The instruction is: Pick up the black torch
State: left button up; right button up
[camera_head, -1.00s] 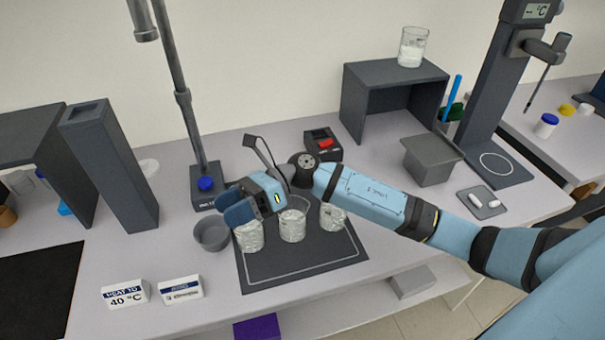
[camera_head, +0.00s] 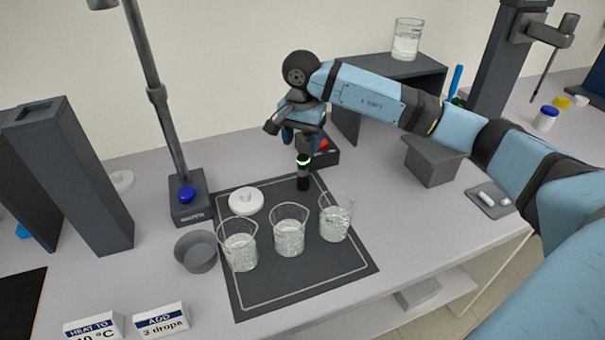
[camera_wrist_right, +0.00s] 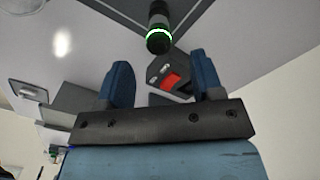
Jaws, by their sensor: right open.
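The black torch (camera_head: 303,182) stands upright at the back edge of the dark mat, with a lit green ring near its top. It also shows in the right wrist view (camera_wrist_right: 158,18), at the top, beyond the fingertips. My right gripper (camera_head: 302,138) is open and empty, with its blue fingers just above and behind the torch in the head view. In the right wrist view the two blue fingers (camera_wrist_right: 165,76) are spread apart with nothing between them. My left gripper is not in view.
Three glass beakers (camera_head: 289,238) stand on the dark mat (camera_head: 300,285), in front of the torch. A dark box with a red switch (camera_head: 324,145) is close behind the torch. A stand (camera_head: 188,212) rises at the left.

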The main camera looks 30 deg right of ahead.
aim_at(303, 167)
notch_tip(303, 167, down, 8)
jog(key=shift+d+f+p, duration=0.1)
jog(key=shift+f+p, duration=0.15)
jog(key=shift+p, duration=0.1)
jog(key=c, duration=1.1)
jog(key=shift+o, duration=0.2)
jog(key=shift+r, duration=0.1)
